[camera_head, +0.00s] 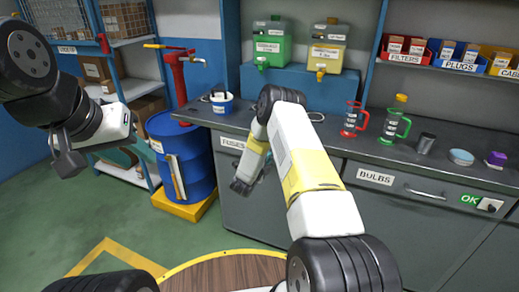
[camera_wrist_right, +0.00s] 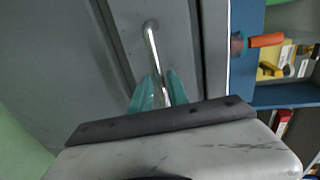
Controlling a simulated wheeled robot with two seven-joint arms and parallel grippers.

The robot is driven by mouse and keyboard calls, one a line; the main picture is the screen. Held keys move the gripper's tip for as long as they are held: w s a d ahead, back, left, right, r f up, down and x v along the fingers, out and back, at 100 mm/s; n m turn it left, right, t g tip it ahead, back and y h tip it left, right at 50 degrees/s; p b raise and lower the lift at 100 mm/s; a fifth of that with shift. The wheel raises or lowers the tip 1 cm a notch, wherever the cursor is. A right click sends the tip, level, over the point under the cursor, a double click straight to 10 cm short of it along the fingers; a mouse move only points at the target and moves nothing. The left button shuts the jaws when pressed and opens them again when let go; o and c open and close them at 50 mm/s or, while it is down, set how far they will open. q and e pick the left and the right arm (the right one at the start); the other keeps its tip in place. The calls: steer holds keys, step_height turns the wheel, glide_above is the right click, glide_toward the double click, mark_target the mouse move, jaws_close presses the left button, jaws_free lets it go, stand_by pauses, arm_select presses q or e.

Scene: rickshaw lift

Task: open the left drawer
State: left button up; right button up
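The left drawer, labelled FUSES (camera_head: 232,143), is at the bench front in the head view, partly hidden by my right arm. It looks flush with the bench. My right gripper (camera_head: 245,186) is low in front of it. In the right wrist view the drawer's metal handle (camera_wrist_right: 151,42) runs between the teal fingertips of my right gripper (camera_wrist_right: 160,88). The fingers sit close on both sides of the bar; whether they press on it cannot be told. My left gripper (camera_head: 68,160) hangs at the far left, away from the bench; its finger gap is unclear.
The BULBS drawer (camera_head: 424,194) is to the right. A blue drum (camera_head: 182,158) stands left of the bench. The green floor (camera_head: 45,215) at left is clear.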

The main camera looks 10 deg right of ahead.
steer(key=shift+x, duration=0.8)
jaws_close()
stand_by(0.9)
